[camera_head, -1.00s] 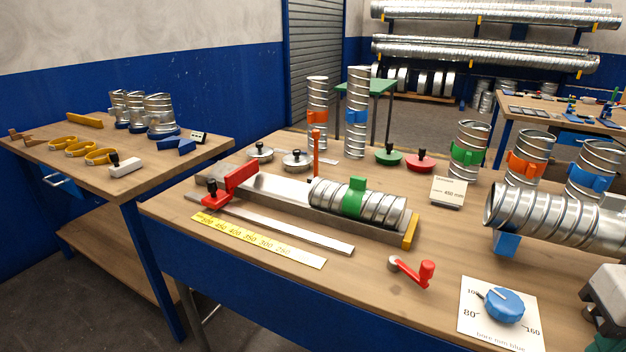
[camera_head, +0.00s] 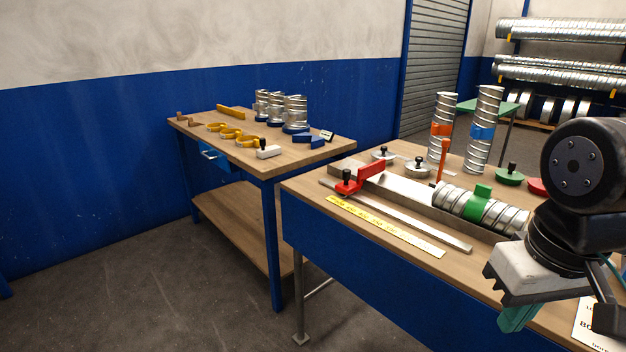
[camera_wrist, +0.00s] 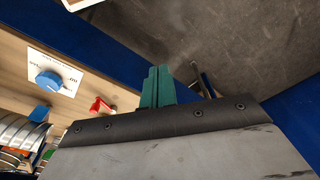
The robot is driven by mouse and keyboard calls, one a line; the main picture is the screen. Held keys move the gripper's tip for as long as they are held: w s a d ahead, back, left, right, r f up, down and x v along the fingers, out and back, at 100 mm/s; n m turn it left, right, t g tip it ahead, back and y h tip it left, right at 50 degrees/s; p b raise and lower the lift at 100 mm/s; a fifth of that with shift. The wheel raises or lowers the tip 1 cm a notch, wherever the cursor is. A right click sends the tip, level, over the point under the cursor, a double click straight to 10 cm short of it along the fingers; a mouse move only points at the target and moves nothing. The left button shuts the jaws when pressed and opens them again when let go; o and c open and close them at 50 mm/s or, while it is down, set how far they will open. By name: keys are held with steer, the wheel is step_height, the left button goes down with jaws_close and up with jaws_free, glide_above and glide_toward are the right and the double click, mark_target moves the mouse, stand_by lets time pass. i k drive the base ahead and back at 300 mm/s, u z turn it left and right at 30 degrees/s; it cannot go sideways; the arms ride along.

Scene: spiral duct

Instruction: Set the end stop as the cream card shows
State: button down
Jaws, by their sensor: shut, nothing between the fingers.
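The red end stop (camera_head: 370,175) with its black-knobbed clamp (camera_head: 347,184) sits at the left end of the metal trough (camera_head: 408,194). A yellow scale strip (camera_head: 385,226) lies along the table front, its figures too small to read surely here. A spiral duct piece (camera_head: 507,217) with a green collar (camera_head: 479,203) lies in the trough, right of the stop. My gripper (camera_head: 515,318) is at the right, in front of the table edge, well apart from the stop. Its green fingers (camera_wrist: 157,86) are together and empty.
Upright ducts (camera_head: 484,130) and lidded discs (camera_head: 418,168) stand behind the trough. The wrist view shows a blue dial (camera_wrist: 48,80) and a red crank (camera_wrist: 101,105) on the table. A side table (camera_head: 235,150) stands left, with open floor in front.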

mark_target(348, 186)
steer(key=u, duration=0.05)
steer(key=k, duration=0.55)
steer(key=u, duration=0.7)
steer(key=i, duration=1.25)
steer(key=z, duration=0.6)
steer(key=i, duration=0.4)
steer(key=z, duration=0.4)
